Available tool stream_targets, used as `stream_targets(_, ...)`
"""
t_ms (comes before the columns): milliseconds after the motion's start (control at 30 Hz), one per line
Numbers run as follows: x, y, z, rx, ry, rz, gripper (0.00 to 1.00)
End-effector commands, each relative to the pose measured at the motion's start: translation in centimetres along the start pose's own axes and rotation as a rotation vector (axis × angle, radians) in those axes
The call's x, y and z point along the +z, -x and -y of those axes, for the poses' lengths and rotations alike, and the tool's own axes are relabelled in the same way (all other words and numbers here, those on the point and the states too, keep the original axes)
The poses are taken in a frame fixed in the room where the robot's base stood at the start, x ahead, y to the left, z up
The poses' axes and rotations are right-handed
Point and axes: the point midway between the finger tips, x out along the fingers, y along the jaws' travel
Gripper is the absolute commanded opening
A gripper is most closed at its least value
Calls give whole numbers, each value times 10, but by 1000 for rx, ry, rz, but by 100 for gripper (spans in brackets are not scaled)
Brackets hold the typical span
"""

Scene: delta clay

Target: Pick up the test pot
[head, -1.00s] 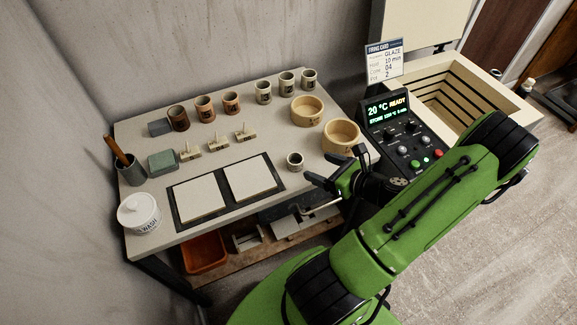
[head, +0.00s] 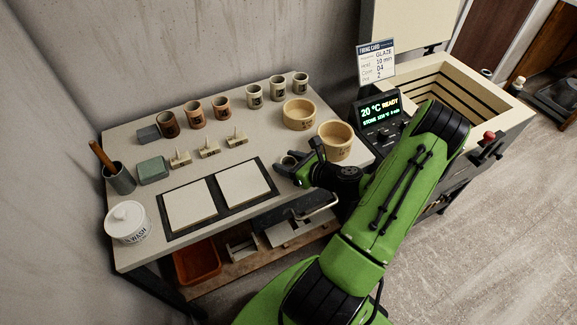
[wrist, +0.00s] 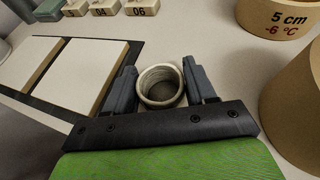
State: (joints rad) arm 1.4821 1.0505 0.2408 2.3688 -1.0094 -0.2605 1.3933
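The test pot appears to be the small pale cup with a dark inside (head: 289,160), standing near the table's right front edge, partly hidden by my gripper in the head view. The wrist view shows its round open rim (wrist: 160,84) between my two fingers. My gripper (head: 299,167) is low over the table. Its fingers (wrist: 160,88) stand on the left and right of the cup, with little room on either side. They look open; whether either touches the cup is hard to tell.
Two yellow rings (head: 299,114) (head: 335,141) stand behind and right of the cup. Black-framed pale tiles (head: 190,203) lie to its left. Several brown and pale cups (head: 195,114) line the back, with small stamped blocks (head: 208,150) before them. A kiln control panel (head: 381,122) stands right.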

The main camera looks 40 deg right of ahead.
Motion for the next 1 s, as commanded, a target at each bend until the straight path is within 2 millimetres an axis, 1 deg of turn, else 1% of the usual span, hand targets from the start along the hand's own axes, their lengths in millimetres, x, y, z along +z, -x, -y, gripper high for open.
stream_targets(33,0,0,0,0,0,0,47)
stream_targets(100,0,0,0,0,0,0,36)
stream_targets(200,0,0,0,0,0,0,24)
stream_targets(367,0,0,0,0,0,0,24)
stream_targets(433,4,2,0,0,2,0,24)
stream_targets(467,7,3,0,0,2,0,24)
stream_targets(533,21,9,0,0,4,0,24)
stream_targets(700,64,27,0,-1,6,-1,24)
stream_targets(800,82,34,0,0,6,0,24)
stream_targets(867,89,37,1,-1,3,0,24)
stream_targets(933,95,41,6,-14,-2,-2,24)
stream_targets(1000,100,47,19,-44,-10,-5,24)
